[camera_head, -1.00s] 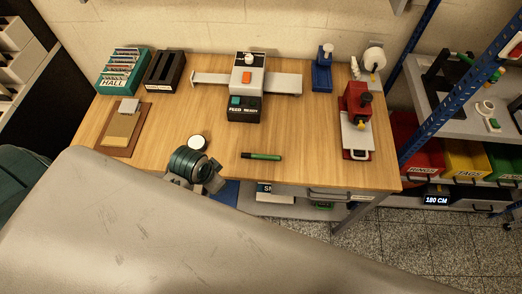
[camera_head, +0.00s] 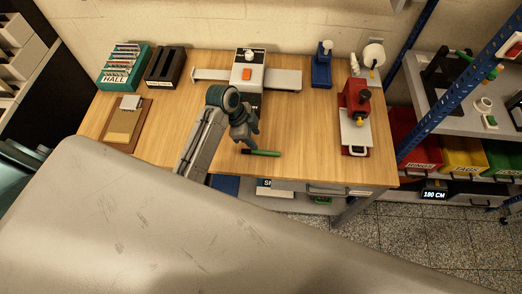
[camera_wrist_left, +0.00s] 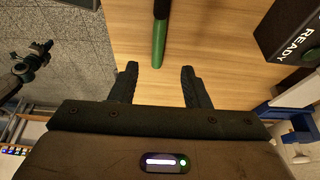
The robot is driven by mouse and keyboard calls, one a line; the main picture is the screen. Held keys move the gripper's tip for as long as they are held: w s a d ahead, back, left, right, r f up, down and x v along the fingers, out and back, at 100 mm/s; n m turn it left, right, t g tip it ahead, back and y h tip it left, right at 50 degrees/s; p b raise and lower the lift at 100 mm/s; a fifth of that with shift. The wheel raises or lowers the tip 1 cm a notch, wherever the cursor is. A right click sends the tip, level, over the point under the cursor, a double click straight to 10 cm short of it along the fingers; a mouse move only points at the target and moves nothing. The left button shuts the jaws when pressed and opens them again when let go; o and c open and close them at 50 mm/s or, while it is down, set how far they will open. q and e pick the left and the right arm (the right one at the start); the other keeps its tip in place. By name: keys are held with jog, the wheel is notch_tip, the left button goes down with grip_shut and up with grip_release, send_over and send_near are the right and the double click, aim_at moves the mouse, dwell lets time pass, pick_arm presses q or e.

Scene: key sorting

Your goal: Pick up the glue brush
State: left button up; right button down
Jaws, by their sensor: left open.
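A slim green stick with a dark end (camera_head: 264,153), which I take to be the glue brush, lies flat on the wooden table near its front edge. In the left wrist view its green part (camera_wrist_left: 159,40) points down toward my gripper, with the dark end at the top. My left gripper (camera_head: 250,144) is just above it, close to its dark end in the head view. In the left wrist view the gripper's jaws (camera_wrist_left: 159,70) are open and empty, with the stick's near end about centred between the fingertips.
The table (camera_head: 310,130) is clear right of the stick. A white machine with an orange button (camera_head: 247,73) stands behind, and a red press (camera_head: 355,97) at the right. A clipboard (camera_head: 124,123) and a teal key rack (camera_head: 123,66) are at the left.

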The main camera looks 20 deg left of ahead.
aim_at(266, 151)
pick_arm(q)
jog(key=x, duration=0.3)
jog(key=shift+s+d+p, duration=0.1)
jog(key=shift+p, duration=0.2)
jog(key=shift+d+f+p, duration=0.3)
jog(key=shift+f+p, duration=0.1)
jog(key=shift+p, duration=0.2)
jog(key=p+x, duration=0.1)
jog(key=x, duration=0.2)
jog(key=shift+d+f, duration=0.15)
jog(key=shift+d+f+p, duration=0.15)
jog(key=shift+f+p, duration=0.15)
jog(key=shift+f, duration=0.15)
grip_shut()
